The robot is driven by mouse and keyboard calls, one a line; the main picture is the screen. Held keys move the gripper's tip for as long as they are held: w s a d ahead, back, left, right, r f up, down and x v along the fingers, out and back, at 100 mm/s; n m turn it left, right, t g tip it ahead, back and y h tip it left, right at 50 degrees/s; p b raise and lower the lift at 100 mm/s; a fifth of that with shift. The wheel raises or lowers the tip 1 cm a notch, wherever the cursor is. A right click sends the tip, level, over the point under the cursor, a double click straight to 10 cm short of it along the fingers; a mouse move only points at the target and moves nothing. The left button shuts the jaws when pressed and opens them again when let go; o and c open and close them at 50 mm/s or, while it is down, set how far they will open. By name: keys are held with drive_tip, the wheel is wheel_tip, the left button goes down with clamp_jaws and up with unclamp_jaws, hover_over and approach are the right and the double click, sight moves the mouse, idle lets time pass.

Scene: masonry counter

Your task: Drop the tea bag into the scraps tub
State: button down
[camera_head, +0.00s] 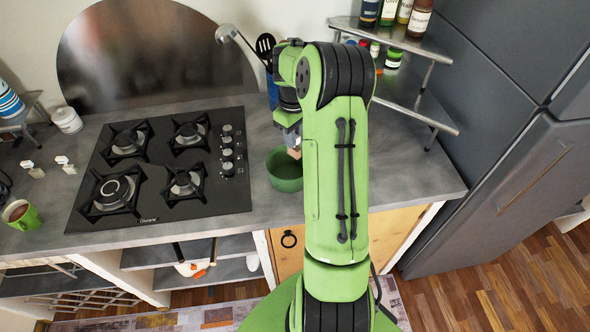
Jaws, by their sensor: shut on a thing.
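A green round tub (284,172), which looks like the scraps tub, stands on the grey counter right of the stove, partly hidden behind my green arm. My gripper (293,146) points down over the tub's back right part. It is shut on a small pale brownish thing (294,153), which looks like the tea bag. The thing shows only in part, and I cannot tell how far above the tub's inside it hangs.
A black gas stove (165,170) fills the counter's left part. A green mug (21,214) stands at the far left. A tiered shelf (400,95) with jars and bottles stands at the back right, beside a grey fridge (510,160). Bare counter lies right of my arm.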

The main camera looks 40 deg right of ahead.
sight(292, 155)
drive_tip(key=shift+w+a+f+b, duration=0.2)
drive_tip(key=shift+a+f+b, duration=0.1)
drive_tip(key=shift+f, duration=0.1)
wheel_tip(292, 155, down, 6)
drive_tip(key=b, duration=0.4)
drive_tip(key=shift+r, duration=0.35)
drive_tip(key=c, duration=0.9)
unclamp_jaws()
drive_tip(key=shift+c, duration=0.2)
wheel_tip(292, 155, up, 16)
drive_tip(key=shift+a+p, duration=0.1)
drive_tip(key=shift+p, duration=1.1)
